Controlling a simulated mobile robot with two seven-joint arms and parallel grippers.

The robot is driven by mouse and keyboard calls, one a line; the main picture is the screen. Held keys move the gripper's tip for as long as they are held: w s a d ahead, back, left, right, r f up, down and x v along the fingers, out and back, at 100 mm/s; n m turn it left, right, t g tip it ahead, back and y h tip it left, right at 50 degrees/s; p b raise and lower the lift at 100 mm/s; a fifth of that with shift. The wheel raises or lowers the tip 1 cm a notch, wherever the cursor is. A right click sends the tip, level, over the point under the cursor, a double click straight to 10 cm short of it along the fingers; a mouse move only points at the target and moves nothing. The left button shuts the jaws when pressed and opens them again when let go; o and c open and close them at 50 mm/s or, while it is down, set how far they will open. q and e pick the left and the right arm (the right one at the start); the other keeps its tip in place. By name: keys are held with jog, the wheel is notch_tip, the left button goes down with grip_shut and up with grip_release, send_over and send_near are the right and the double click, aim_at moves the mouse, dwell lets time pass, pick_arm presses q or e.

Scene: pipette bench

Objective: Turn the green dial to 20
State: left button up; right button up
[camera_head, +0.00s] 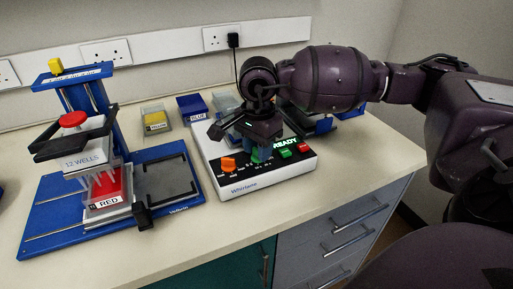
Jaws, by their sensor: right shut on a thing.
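A white machine (231,187) with a dark control panel stands on the bench right of centre. Its green dial (259,154) sits in the middle of the panel, partly covered by my right gripper (260,147). The right gripper comes down from above, shut on the green dial. The scale figures around the dial are too small and too covered to read. An orange dial (229,164) is to its left, and a lit READY display (285,142) with green and red buttons is to its right. My left gripper is not in view.
A blue pipetting stand (40,215) with a 12 WELLS block (84,160) and a red box (108,188) fills the left. Yellow (155,122) and blue (194,110) labelled boxes stand behind. The bench front edge and drawers (335,235) are below.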

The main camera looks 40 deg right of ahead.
jog(key=shift+r, duration=0.15)
dwell(0.3)
jog(key=o, duration=0.9)
jog(key=shift+o, duration=0.2)
notch_tip(320, 180, up, 11)
jog(key=p, duration=0.1)
jog(key=shift+s+f, duration=0.1)
jog(key=shift+f, duration=0.1)
